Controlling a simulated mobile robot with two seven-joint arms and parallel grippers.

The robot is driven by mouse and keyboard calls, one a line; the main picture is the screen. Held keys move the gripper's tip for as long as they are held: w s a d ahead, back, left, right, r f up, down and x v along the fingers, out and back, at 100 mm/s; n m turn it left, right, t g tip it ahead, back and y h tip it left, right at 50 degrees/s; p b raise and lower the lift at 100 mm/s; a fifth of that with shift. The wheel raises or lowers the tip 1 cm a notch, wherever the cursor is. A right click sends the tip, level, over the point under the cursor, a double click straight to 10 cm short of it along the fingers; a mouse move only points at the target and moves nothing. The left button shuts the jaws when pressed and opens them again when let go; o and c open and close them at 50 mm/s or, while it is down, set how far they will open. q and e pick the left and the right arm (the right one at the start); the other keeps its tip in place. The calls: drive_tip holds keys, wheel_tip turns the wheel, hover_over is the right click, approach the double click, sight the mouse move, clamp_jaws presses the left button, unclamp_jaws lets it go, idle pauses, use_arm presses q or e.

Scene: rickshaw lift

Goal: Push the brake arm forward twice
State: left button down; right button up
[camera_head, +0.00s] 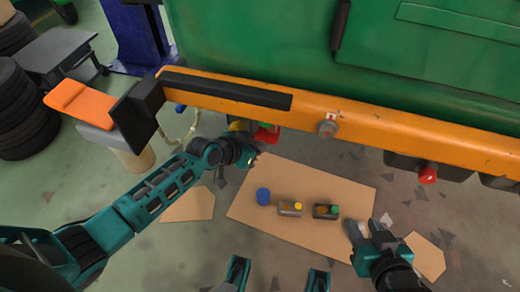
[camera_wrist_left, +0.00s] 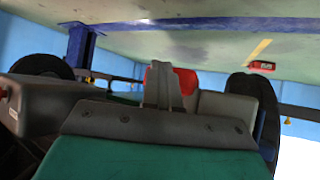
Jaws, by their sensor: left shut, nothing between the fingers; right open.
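An orange beam (camera_head: 390,130) of the green vehicle (camera_head: 300,40) runs across the head view. My left gripper (camera_head: 252,156) is beneath the beam, beside a small red and green part (camera_head: 268,131) and a yellow part (camera_head: 238,126). I cannot tell which part is the brake arm, or whether the gripper touches it. In the left wrist view the left gripper (camera_wrist_left: 163,85) has its fingers together and empty, with a red part (camera_wrist_left: 187,80) behind them. My right gripper (camera_head: 367,232) is open and empty, low at the right.
Cardboard (camera_head: 300,175) lies on the floor, with a blue cap (camera_head: 263,197) and two small containers (camera_head: 290,208) (camera_head: 326,211) on it. A red knob (camera_head: 428,173) hangs below the beam at right. Tyres (camera_head: 22,110) stand at far left.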

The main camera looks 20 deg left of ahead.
use_arm(q)
drive_tip(key=shift+w+a+r, duration=0.1)
drive_tip(key=shift+w+r, duration=0.2)
drive_tip(key=shift+w, duration=0.2)
idle(0.3)
drive_tip(key=s+p, duration=0.3)
drive_tip(key=s, duration=0.1)
drive_tip(key=shift+s+f, duration=0.1)
drive_tip(key=shift+s, duration=0.3)
idle(0.4)
drive_tip(key=shift+s, duration=0.1)
